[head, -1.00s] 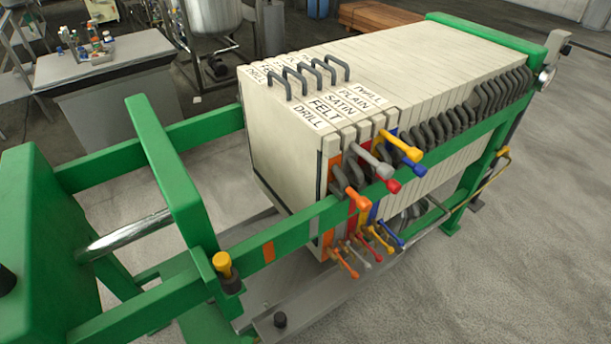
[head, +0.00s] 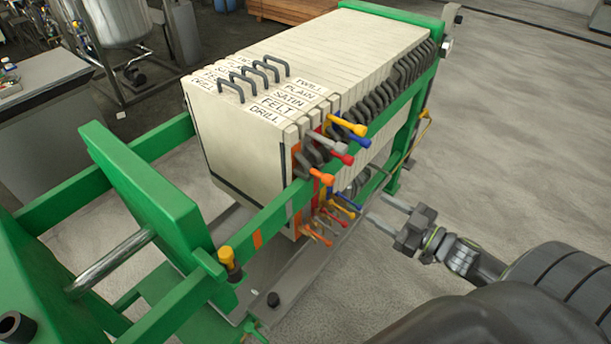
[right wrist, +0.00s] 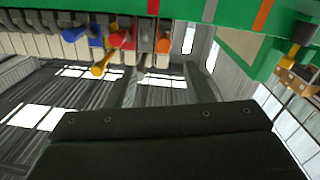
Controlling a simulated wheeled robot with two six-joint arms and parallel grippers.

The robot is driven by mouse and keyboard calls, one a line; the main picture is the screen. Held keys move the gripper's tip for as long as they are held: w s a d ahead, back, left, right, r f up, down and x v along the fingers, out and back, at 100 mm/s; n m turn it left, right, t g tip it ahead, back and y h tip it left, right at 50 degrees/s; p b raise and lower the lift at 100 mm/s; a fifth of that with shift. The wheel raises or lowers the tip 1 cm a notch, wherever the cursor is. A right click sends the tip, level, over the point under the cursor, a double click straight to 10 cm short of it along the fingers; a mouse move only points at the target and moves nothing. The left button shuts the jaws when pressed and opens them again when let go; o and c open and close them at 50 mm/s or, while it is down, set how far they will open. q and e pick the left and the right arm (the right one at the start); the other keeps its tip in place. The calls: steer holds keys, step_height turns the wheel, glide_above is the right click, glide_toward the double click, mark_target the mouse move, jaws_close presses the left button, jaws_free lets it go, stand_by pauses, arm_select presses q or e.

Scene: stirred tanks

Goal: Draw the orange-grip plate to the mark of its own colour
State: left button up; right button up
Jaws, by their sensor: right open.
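The orange-grip plate (head: 240,155) is the front pale plate of the stack, labelled DRILL, with an orange strip on its edge. Its upper orange grip (head: 322,177) sticks out over the near green rail, and a lower orange grip (head: 319,238) sticks out below it. The upper grip also shows in the right wrist view (right wrist: 163,44). The orange mark (head: 257,239) is on the near rail, left of the plate and apart from it; it also shows in the right wrist view (right wrist: 263,15). My right gripper (head: 381,212) is open and empty, right of the lower grips and apart from them. My left gripper is out of view.
Grey, red, yellow and blue grips (head: 350,128) crowd close behind the orange one. The green rail (head: 275,222) runs along the stack's near side. A yellow-topped post (head: 226,258) stands by the rail's front end. Open floor (head: 520,160) lies to the right.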

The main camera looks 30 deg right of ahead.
steer(key=r, duration=0.1)
steer(key=p, duration=0.4)
glide_toward(321, 173)
steer(key=x, duration=0.8)
steer(key=shift+w+a+f, duration=0.1)
steer(key=shift+w+f, duration=0.15)
steer(key=shift+f, duration=0.1)
steer(key=shift+w+a+f+y, duration=0.1)
steer(key=shift+w+a+y, duration=0.2)
steer(key=shift+w, duration=0.4)
jaws_close()
